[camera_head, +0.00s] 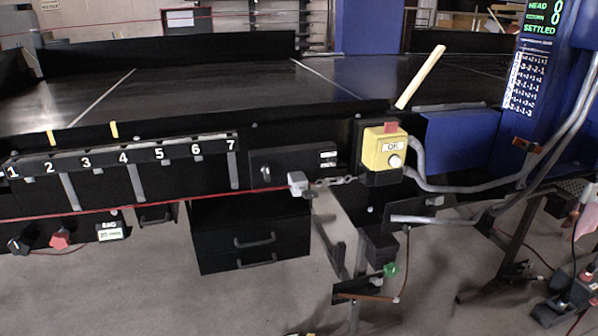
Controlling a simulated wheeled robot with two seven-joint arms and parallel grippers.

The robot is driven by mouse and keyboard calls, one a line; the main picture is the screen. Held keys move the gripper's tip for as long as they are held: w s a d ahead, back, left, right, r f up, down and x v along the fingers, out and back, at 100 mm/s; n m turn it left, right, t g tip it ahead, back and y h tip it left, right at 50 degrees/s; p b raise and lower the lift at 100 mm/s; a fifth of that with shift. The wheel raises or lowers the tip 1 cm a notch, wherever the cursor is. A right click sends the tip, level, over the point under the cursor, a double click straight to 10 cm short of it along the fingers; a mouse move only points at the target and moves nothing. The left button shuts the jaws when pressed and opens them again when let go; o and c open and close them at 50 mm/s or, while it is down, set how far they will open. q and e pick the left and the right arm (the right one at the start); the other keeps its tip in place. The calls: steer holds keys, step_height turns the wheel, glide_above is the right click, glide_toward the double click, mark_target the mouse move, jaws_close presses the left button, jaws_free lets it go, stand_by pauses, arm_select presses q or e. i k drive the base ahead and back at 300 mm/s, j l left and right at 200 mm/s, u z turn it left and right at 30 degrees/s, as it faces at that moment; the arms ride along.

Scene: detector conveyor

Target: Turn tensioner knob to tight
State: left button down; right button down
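No knob in the head view carries a label that I can read as tensioner, so I cannot tell which one it is. A small dark knob with a pale edge (266,171) sits on a black box (293,165) under the conveyor edge, with a small white label at the box's right end. At the lower left are a black knob (18,245) and a red knob (60,238), beside a small label plate (110,231). A green knob (389,270) sits on a low bracket at the centre right.
The conveyor bed (200,80) runs across the back. A numbered rail (120,156) and a red cord (130,207) run along its front. A yellow button box (384,150), grey conduits and a black drawer unit (250,238) stand nearby. Grey floor (150,290) is open in front.

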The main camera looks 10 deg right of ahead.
mark_target(265, 169)
steer(key=z, duration=0.4)
steer(key=j+z, duration=0.3)
steer(key=z, duration=0.15)
steer(key=j+z, duration=0.3)
steer(key=z, duration=0.15)
steer(key=k+j+z, duration=0.1)
steer(key=j+z, duration=0.15)
steer(key=z, duration=0.2)
steer(key=k+j+z, duration=0.2)
steer(key=j, duration=0.4)
steer(key=k+j+z, duration=0.2)
steer(key=k+j, duration=0.25)
steer(key=k+j+z, duration=0.2)
steer(key=k+j, duration=0.15)
steer(key=j, duration=0.2)
steer(key=k+j, duration=0.5)
